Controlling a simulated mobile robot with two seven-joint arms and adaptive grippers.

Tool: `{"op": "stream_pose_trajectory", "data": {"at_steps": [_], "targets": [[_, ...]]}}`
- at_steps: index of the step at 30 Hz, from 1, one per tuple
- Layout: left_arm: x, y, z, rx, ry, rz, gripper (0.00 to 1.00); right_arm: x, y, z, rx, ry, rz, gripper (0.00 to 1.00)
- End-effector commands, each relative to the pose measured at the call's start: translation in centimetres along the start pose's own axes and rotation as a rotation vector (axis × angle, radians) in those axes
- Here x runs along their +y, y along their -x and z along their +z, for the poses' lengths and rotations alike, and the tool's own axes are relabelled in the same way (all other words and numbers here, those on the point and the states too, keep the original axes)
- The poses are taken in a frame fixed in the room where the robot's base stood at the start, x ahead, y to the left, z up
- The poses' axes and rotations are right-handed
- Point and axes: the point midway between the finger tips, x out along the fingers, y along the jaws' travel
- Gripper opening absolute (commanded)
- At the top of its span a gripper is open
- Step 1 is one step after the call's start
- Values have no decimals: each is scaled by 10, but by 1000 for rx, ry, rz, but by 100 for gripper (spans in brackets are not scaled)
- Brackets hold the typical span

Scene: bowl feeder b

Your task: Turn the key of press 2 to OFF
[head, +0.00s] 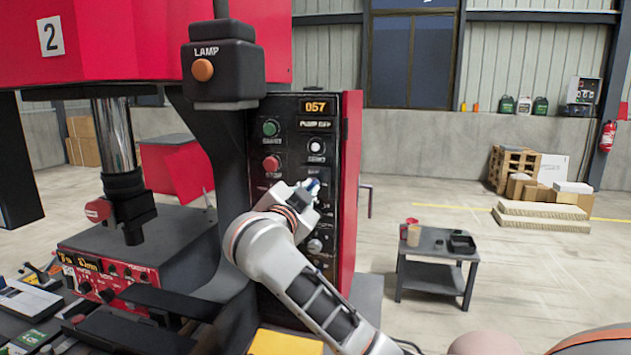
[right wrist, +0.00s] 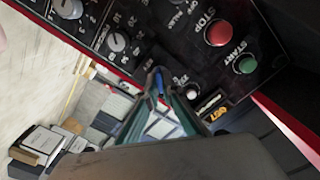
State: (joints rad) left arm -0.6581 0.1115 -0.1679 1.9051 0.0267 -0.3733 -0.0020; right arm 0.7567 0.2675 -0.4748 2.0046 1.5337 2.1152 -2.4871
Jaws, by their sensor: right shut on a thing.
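Press 2 (head: 110,40) is the red machine at the left, with a white "2" plate (head: 50,36). Its black control panel (head: 262,205) faces me. My right gripper (head: 311,187) is at the panel's right part, below the white button. In the right wrist view my right gripper (right wrist: 157,88) has its fingertips closed around a small blue piece (right wrist: 159,80), which looks like the key's head. The fingers hide most of the key, and its OFF mark cannot be read. My left gripper is not in view.
A green START button (head: 270,128), a red STOP button (head: 271,163) and a white button (head: 315,146) sit above my gripper. Knobs (head: 315,245) are below it. A grey table (head: 430,262) stands to the right, with open floor around it.

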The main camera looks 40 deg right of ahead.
Motion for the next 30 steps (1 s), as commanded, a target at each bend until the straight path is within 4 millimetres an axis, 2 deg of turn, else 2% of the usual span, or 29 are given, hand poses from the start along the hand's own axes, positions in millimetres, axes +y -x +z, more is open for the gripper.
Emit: {"op": "stream_pose_trajectory", "data": {"at_steps": [8, 19, 28, 30], "targets": [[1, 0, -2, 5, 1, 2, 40, 0, 0, 1, -3, 13, 1, 0], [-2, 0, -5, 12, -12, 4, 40, 1, 0, 2, -4, 392, 1, 0], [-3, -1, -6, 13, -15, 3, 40, 1, 0, 1, -2, 439, 0, 0], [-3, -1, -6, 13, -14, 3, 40, 0, 0, 1, -2, 438, 0, 18]]}}
